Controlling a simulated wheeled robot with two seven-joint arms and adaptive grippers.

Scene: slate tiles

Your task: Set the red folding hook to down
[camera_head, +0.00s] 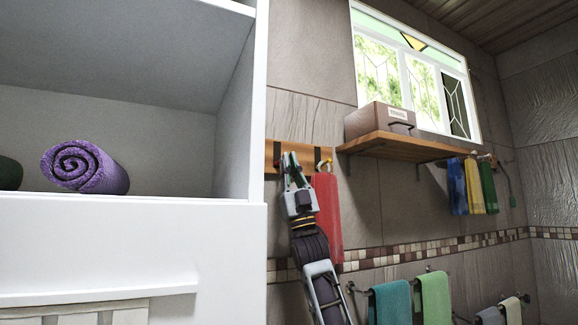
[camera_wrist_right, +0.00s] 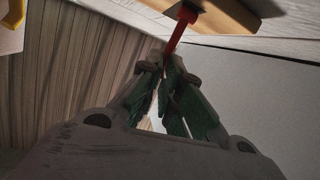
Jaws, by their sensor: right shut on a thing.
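The red folding hook (camera_wrist_right: 178,30) shows in the right wrist view as a slim red bar running from a wooden board (camera_wrist_right: 232,12) down to my fingertips. My right gripper (camera_wrist_right: 168,66) has its green-padded fingers closed around the lower end of the bar. In the head view my right gripper (camera_head: 292,168) is raised against the wooden hook rail (camera_head: 270,158) on the wall. There the gripper covers the red hook, so its exact angle is hard to tell. My left gripper is in neither view.
A red towel (camera_head: 328,220) hangs from the rail close to the right of my gripper. A white cabinet (camera_head: 258,110) stands close on the left, with a rolled purple towel (camera_head: 88,166). A wooden shelf (camera_head: 410,146) with a box (camera_head: 380,120) is further right.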

